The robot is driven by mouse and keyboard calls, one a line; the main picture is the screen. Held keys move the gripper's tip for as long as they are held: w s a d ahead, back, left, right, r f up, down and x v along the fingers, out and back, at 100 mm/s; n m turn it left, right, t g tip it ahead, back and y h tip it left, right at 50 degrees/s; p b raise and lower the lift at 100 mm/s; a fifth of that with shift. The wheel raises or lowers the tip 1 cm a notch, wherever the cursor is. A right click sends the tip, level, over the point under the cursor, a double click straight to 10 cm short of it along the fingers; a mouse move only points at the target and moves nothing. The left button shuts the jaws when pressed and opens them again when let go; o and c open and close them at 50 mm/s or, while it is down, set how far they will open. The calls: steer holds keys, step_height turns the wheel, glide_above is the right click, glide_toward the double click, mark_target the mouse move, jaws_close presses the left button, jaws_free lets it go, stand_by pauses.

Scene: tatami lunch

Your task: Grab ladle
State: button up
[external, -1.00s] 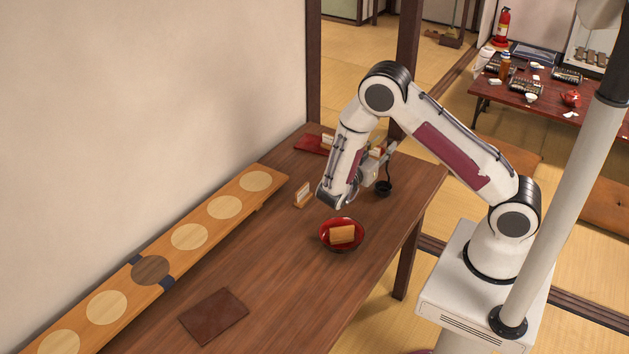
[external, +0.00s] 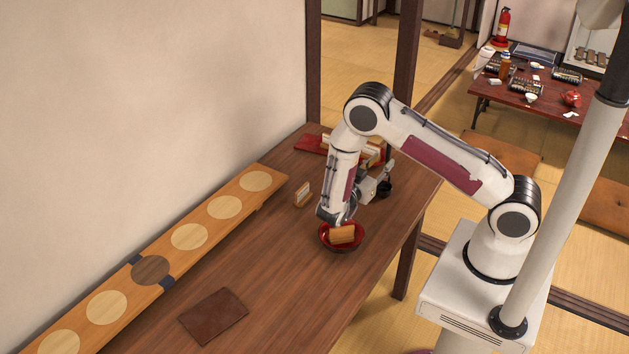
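No ladle shows clearly. A small black round object (external: 385,189) stands near the table's right edge, behind my gripper; I cannot tell whether it is the ladle or a cup holding it. A red bowl with a dark outside (external: 356,243) stands on the table, with a tan block-like piece (external: 342,234) in it. My gripper (external: 347,220) points down at the back of this bowl, just over or at the block. Its fingertips are small and partly hidden, so I cannot tell whether they are open or touch anything.
A small wooden stand with a white card (external: 303,194) is left of my gripper. A red tray (external: 309,145) with upright items is at the back. A brown mat (external: 213,316) lies in front. A long board with round discs (external: 205,222) runs along the wall. The table's middle is clear.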

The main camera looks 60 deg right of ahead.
mark_target(387, 159)
steer(key=shift+f, duration=0.3)
steer(key=shift+d, duration=0.15)
steer(key=shift+s+d, duration=0.1)
steer(key=shift+d, duration=2.3)
jaws_close()
